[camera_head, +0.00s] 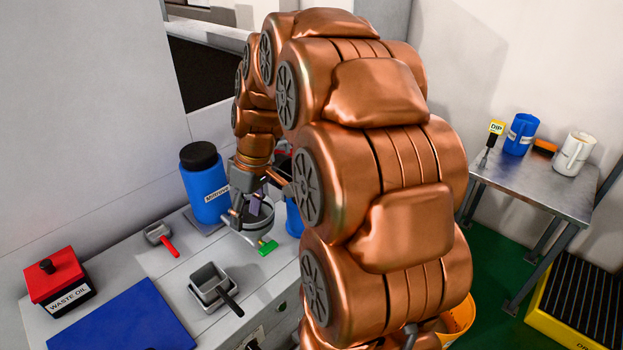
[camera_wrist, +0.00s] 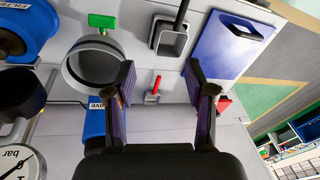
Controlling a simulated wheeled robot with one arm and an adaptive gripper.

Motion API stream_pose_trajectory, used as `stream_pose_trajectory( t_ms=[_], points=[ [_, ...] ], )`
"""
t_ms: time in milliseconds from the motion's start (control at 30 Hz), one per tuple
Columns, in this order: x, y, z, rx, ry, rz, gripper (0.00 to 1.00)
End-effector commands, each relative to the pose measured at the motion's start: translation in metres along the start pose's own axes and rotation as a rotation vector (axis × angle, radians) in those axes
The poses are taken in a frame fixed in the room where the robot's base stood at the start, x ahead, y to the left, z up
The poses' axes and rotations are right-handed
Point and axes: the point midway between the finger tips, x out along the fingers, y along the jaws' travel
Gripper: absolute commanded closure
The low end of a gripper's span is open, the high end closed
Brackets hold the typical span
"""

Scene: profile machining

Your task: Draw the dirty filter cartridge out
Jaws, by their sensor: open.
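I cannot make out a filter cartridge clearly in either view. A round grey housing (camera_wrist: 72,72) with a wide open mouth and a green handle (camera_wrist: 102,21) lies left of my gripper (camera_wrist: 160,77) in the wrist view. My gripper is open, its two dark fingers apart with nothing between them. In the head view the grey housing (camera_head: 262,222) stands on the bench with the green handle (camera_head: 267,247) at its front. My gripper (camera_head: 248,210) is at the housing and partly hides it. I cannot tell whether the fingers touch it.
A blue jug (camera_head: 205,188) with a black cap stands close behind the housing. A red-handled scoop (camera_head: 160,237), a square grey cup (camera_head: 212,283), a blue mat (camera_head: 120,325) and a red-lidded waste oil box (camera_head: 57,277) lie leftward. A pressure gauge (camera_wrist: 22,168) is near my wrist.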

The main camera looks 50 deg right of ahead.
Motion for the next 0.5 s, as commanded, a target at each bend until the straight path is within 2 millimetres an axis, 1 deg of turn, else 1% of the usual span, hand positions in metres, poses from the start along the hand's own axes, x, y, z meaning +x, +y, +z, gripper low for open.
stream_pose_trajectory(
  t_ms=[33, 67, 100, 167, 200, 267, 300, 400, 500],
  points=[
    [0.007, 0.025, -0.005, -0.003, 0.023, -0.001, 0.46],
    [0.007, 0.04, -0.008, -0.012, 0.039, 0.003, 0.46],
    [0.008, 0.059, -0.011, -0.026, 0.06, 0.008, 0.46],
    [0.011, 0.087, -0.013, -0.043, 0.089, 0.015, 0.46],
    [0.011, 0.108, -0.014, -0.054, 0.11, 0.027, 0.46],
    [0.015, 0.138, -0.013, -0.071, 0.135, 0.039, 0.46],
    [0.015, 0.157, -0.011, -0.082, 0.153, 0.051, 0.46],
    [0.019, 0.2, -0.003, -0.106, 0.186, 0.078, 0.46],
    [0.019, 0.234, 0.006, -0.124, 0.213, 0.107, 0.46]
  ],
)
